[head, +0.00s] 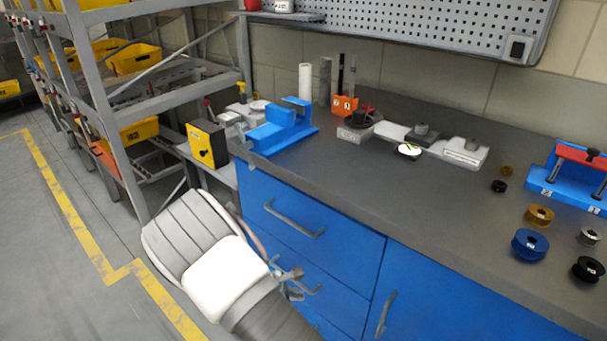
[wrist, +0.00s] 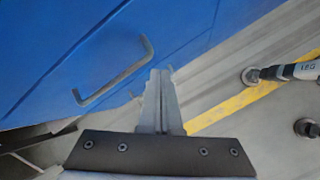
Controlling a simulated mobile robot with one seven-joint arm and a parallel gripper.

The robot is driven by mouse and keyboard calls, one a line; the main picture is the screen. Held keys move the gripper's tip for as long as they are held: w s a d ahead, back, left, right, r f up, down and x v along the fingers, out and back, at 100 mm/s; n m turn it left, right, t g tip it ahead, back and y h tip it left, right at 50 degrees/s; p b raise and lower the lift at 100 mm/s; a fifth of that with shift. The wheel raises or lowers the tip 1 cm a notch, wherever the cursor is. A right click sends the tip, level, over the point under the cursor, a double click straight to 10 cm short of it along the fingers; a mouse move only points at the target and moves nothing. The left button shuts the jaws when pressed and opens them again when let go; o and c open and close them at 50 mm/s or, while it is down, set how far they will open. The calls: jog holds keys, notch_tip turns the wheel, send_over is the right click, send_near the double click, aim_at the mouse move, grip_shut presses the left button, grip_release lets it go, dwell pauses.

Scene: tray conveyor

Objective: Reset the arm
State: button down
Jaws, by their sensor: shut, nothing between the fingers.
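My arm (head: 225,277), grey ribbed with a white cover, hangs low at the left front of the workbench. My gripper (head: 292,281) is beside the blue drawer fronts, below the bench top, partly hidden behind the arm. In the wrist view my gripper (wrist: 158,75) shows its two grey fingers together with nothing between them. A drawer handle (wrist: 115,75) shows just left of the fingers in that view. I cannot tell whether the gripper touches the drawers.
The workbench (head: 400,190) holds a blue fixture (head: 281,128), an orange block (head: 344,105), a white device (head: 464,152) and several rollers, including a blue one (head: 529,244). A shelf rack (head: 112,105) with yellow bins stands at left. Floor with a yellow line (head: 65,195) is open at left.

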jog(key=s+d+r+m+g+y, duration=0.1)
jog(key=s+d+r+m, duration=0.2)
jog(key=r, duration=0.5)
jog(key=d+r+m+y, duration=0.1)
jog(key=d+r+m, duration=0.3)
jog(key=r, duration=0.5)
jog(key=s+d+r+m+g+y, duration=0.1)
jog(key=s+d+r+m, duration=0.2)
jog(key=r, duration=0.5)
jog(key=s+d+r+m+t+y, duration=0.1)
jog(key=s+d+r+m, duration=0.15)
jog(key=s+r, duration=0.3)
jog(key=s+d+r+m+t+y+p, duration=0.1)
jog(key=s+r+m, duration=0.3)
jog(key=s+r, duration=0.15)
jog(key=s+d+r+m+t+y, duration=0.1)
jog(key=s+d+r+m, duration=0.15)
jog(key=s+r, duration=0.35)
notch_tip(320, 180, up, 17)
jog(key=p, duration=1.8)
jog(key=shift+s+m+p, duration=0.25)
jog(key=shift+m+p, duration=0.05)
jog(key=shift+p, duration=0.05)
jog(key=shift+d, duration=0.1)
